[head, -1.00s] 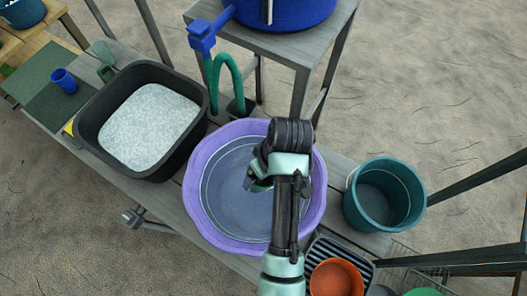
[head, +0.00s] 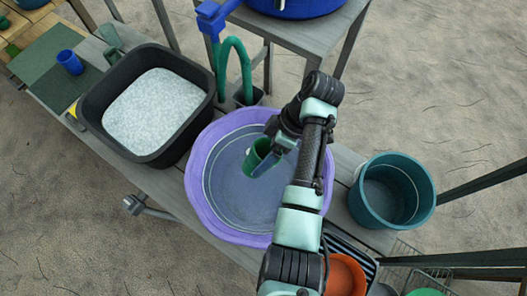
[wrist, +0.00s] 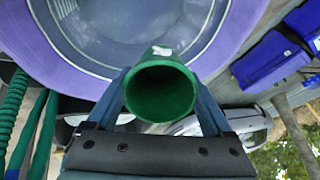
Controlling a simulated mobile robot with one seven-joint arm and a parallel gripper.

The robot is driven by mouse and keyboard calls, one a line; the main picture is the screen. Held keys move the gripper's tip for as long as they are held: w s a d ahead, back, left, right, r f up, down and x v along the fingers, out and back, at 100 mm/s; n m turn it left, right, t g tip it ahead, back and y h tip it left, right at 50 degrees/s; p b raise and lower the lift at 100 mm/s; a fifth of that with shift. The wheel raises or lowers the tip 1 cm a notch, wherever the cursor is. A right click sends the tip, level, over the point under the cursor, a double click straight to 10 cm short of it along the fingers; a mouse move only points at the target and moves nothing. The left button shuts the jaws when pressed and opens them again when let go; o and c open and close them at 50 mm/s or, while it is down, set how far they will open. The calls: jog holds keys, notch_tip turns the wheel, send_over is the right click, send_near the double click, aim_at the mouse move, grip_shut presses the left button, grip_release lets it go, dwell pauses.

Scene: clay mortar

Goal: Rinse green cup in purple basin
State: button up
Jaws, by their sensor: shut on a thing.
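The green cup (head: 258,152) is held in my gripper (head: 268,160) over the purple basin (head: 197,190). In the wrist view the cup (wrist: 160,92) sits between the two blue-grey fingers, its open mouth facing the camera, and a small pale patch shows on its rim. The gripper is shut on the cup. The basin (wrist: 85,80) holds bluish water and fills the upper left of the wrist view. From the head view I cannot tell whether the cup touches the water.
A black tub (head: 95,115) of white suds stands left of the basin. A teal bucket (head: 392,200) is at the right. A blue tap (head: 212,18) with a green hose (head: 247,65) rises behind. A blue cup (head: 70,62) stands on a green mat (head: 42,50). An orange bowl (head: 345,275) is in front.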

notch_tip(320, 180, down, 16)
jog(key=b, duration=1.4)
jog(key=shift+f+b, duration=0.25)
jog(key=shift+b, duration=0.05)
jog(key=shift+f, duration=0.3)
jog(key=shift+r, duration=0.2)
